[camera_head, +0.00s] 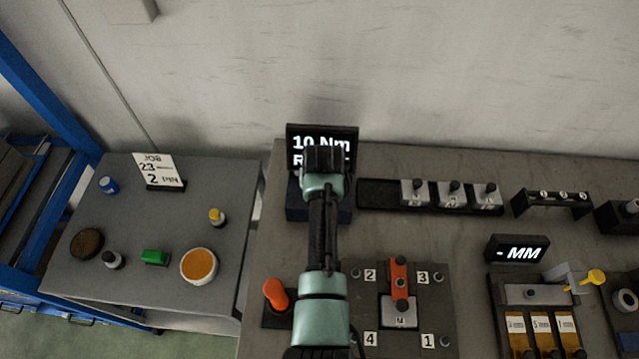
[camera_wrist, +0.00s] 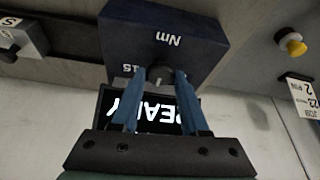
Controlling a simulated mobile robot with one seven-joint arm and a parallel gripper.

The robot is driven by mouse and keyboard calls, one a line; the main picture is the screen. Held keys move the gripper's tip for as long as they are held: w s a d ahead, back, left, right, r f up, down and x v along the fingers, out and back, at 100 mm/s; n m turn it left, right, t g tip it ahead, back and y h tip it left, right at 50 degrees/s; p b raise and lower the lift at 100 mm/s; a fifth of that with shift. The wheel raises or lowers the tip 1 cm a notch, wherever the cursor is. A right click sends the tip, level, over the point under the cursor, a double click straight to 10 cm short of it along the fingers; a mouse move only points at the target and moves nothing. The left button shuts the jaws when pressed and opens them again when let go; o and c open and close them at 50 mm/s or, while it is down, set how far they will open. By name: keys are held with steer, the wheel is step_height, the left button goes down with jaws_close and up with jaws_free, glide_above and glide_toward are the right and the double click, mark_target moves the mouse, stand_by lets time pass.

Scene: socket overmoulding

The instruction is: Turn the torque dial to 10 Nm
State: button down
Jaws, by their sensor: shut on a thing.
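In the head view the box (camera_head: 295,212) is mostly behind my arm, and the dial and fingertips are hidden. The black display (camera_head: 348,133) behind it reads "10 Nm", with a second line starting with "R" partly covered. In the wrist view the display appears upside down, with part of "READY" visible.
Right of the box is a black rail (camera_head: 375,193) with several grey blocks. A side table (camera_head: 120,205) with small containers stands left.

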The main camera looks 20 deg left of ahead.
steer(key=shift+c, duration=2.1)
jaws_free()
steer(key=shift+r, duration=0.1)
steer(key=v, duration=1.3)
